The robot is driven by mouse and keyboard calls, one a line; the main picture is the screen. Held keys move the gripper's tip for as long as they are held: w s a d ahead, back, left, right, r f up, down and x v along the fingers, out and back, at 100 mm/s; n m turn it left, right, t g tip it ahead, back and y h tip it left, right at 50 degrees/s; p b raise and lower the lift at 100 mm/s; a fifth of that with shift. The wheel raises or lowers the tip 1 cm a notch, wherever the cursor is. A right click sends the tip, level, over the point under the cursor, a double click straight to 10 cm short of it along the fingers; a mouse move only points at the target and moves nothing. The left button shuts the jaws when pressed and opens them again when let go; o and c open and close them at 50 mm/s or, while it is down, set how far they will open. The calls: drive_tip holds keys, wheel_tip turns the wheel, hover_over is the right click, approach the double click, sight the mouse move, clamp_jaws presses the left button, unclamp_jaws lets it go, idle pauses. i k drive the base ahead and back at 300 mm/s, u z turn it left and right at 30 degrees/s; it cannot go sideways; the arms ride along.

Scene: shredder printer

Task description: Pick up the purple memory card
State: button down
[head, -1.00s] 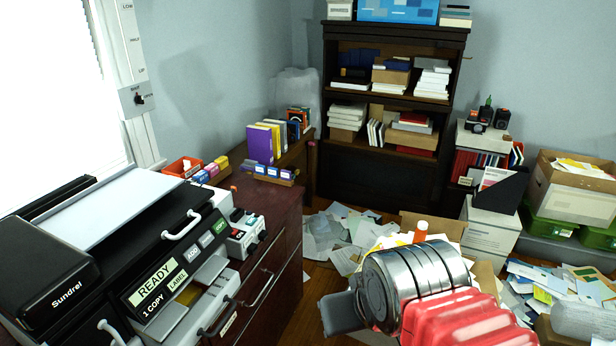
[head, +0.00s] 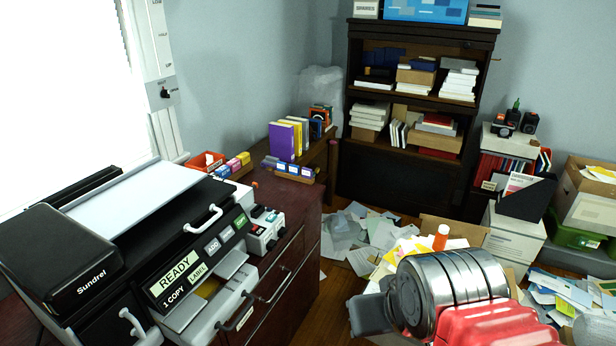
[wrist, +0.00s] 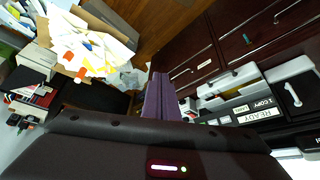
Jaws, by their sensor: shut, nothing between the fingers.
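I cannot pick out the purple memory card for certain. In the head view a small purple block (head: 222,172) stands in a row with a blue and a yellow one beside the orange-red bin (head: 205,162). A wooden holder (head: 288,174) with several small blue-labelled cards lies to its right on the dark red cabinet. In the wrist view my gripper (wrist: 160,76) shows as two purplish fingers, shut together and empty. In the head view only my arm shows at the lower right, well apart from these; the fingers are hidden or out of frame there.
A black printer (head: 150,262) with a READY display fills the left of the cabinet top. A small white device (head: 264,232) sits at its right. Upright books (head: 283,142) stand behind. Papers (head: 352,232) litter the floor, and a dark bookcase (head: 405,172) stands at the back.

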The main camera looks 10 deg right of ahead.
sight(305, 172)
drive_tip(key=z, duration=1.55)
drive_tip(key=i, duration=1.25)
drive_tip(key=u, duration=0.75)
